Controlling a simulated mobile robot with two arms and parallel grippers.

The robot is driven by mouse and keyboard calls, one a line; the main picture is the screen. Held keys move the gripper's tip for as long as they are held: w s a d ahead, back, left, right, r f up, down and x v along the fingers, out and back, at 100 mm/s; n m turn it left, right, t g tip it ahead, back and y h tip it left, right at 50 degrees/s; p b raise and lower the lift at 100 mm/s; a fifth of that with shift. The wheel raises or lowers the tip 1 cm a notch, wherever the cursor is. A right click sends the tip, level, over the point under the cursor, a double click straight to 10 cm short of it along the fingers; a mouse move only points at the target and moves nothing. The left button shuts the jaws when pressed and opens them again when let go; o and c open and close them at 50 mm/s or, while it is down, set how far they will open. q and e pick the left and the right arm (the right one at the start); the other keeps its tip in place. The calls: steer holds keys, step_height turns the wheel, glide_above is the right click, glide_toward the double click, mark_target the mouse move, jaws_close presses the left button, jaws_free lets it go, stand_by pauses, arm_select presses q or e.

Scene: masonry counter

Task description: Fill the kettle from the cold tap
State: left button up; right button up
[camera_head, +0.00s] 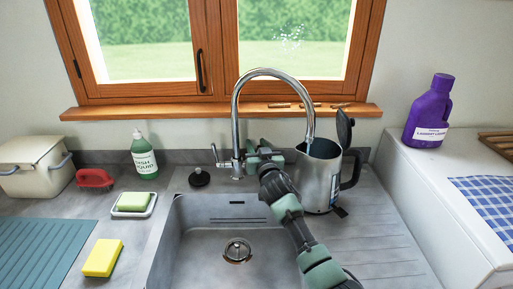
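The steel kettle (318,180) stands upright on the drainer, right of the basin. Its dark lid (345,128) is flipped up and its black handle (352,168) faces right. The chrome tap (236,118) arches over so that its spout end is above the kettle's open mouth. A pale bluish streak shows below the spout; I cannot tell clearly whether it is running water. A small lever (216,156) sticks out left of the tap's base. My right gripper (258,156) is beside the right of the tap's base; its finger gap is too small to judge. My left gripper is out of view.
The sink basin (205,240) is empty. A purple laundry bottle (429,112) stands on the white surface at right.

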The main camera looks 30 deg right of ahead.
steer(key=shift+c, duration=0.2)
jaws_close()
stand_by(1.1)
